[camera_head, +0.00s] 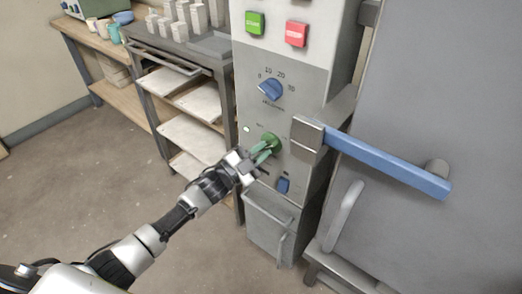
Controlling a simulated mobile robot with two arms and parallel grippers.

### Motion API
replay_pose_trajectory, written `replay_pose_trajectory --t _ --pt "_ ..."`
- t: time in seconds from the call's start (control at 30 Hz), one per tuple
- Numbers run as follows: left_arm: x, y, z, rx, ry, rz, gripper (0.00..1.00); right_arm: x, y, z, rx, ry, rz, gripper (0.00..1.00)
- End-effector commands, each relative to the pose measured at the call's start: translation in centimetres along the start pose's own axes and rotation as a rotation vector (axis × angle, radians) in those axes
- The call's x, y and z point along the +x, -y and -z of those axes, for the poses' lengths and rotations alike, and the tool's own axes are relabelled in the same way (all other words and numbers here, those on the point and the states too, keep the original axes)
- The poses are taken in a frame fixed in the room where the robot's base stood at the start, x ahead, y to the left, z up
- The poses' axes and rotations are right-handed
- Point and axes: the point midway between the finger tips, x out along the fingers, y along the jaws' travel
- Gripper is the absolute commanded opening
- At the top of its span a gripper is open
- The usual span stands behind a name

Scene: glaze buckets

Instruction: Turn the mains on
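A grey and white control panel (285,111) stands upright in the middle. Its green knob (271,141) sits below a blue dial (271,89) with a number scale. My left gripper (260,155) is right at the green knob, its fingertips at the knob's lower left side. Whether the fingers are closed on the knob or only beside it, I cannot tell. A green button (255,23) and a red button (296,33) are at the top of the panel. A small blue switch (283,185) is below the knob. The panel's small lettering is too blurred to read. My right gripper does not show.
A large grey door with a blue handle bar (388,163) projects right of the panel. A grey shelf cart (184,62) stands left of it, with pale blocks on top. A wooden bench (75,33) holds cups at the far left. The floor at lower left is bare.

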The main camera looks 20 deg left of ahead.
Motion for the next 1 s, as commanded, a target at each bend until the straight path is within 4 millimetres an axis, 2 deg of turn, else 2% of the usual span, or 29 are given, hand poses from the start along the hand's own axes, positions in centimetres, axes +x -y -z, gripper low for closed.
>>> replay_pose_trajectory --t 0.03,0.17,0.43,0.53,1.0 --pt "-0.1 -0.1 -0.1 0.004 0.004 -0.003 0.21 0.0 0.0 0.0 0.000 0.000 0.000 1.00" --pt "-0.1 -0.1 -0.1 0.003 0.003 -0.002 0.40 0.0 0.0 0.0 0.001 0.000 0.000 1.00" --pt "-0.1 0.0 0.0 0.001 0.001 -0.001 0.40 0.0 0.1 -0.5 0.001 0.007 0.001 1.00" --pt "-0.8 -0.1 -0.1 0.001 0.001 -0.001 0.40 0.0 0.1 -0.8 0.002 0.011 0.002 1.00" --pt "-9.3 -0.1 -0.1 0.001 0.004 -0.002 0.40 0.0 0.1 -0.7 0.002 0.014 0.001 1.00"
